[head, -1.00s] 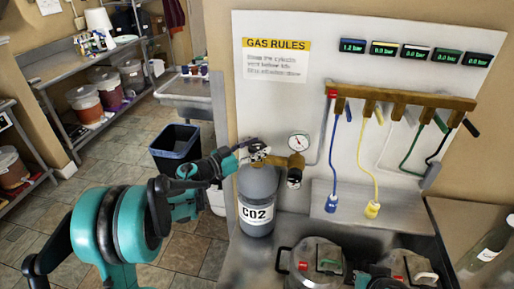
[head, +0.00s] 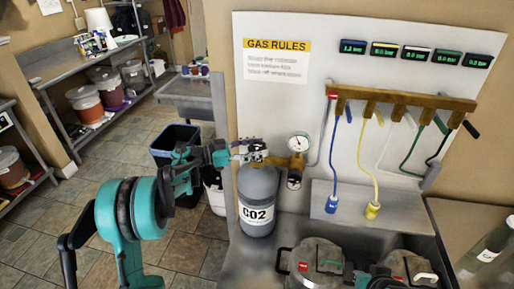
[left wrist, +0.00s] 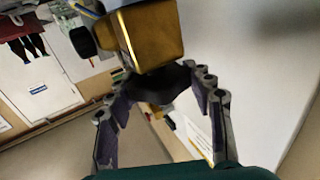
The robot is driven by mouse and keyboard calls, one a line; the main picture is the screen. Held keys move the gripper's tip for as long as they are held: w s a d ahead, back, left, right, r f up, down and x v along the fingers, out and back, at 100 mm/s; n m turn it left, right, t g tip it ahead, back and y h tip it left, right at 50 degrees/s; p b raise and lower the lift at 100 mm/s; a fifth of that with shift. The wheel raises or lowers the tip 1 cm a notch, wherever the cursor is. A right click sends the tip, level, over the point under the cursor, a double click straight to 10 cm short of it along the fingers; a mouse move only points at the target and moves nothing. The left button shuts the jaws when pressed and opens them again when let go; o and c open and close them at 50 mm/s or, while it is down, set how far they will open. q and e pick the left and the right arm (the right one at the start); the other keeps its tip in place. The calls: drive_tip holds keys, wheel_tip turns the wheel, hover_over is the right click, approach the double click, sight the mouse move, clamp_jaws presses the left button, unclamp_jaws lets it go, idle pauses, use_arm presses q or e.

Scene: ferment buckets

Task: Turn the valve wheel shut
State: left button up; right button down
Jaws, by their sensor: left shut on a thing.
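The grey CO2 cylinder (head: 257,190) stands upright in the middle of the head view, with a brass regulator (head: 296,163) and a round gauge (head: 298,143) to the right of its top. The valve wheel (left wrist: 165,85) shows dark in the left wrist view, just below a brass block (left wrist: 150,38). My left gripper (head: 246,152) reaches the cylinder top from the left and is shut on the wheel. Its fingers stand on either side of the wheel in the wrist view. Fingers and wheel are small and hard to separate in the head view.
A white panel carries a brass manifold (head: 405,97) with coloured hoses and several pressure displays (head: 368,48). Lidded metal vessels (head: 316,262) stand in front, right of the cylinder. A dark bin (head: 175,142) stands on the floor behind my left arm.

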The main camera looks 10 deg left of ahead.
use_arm(q)
drive_tip(key=o, duration=1.2)
drive_tip(key=shift+c, duration=0.2)
drive_tip(key=v, duration=1.2)
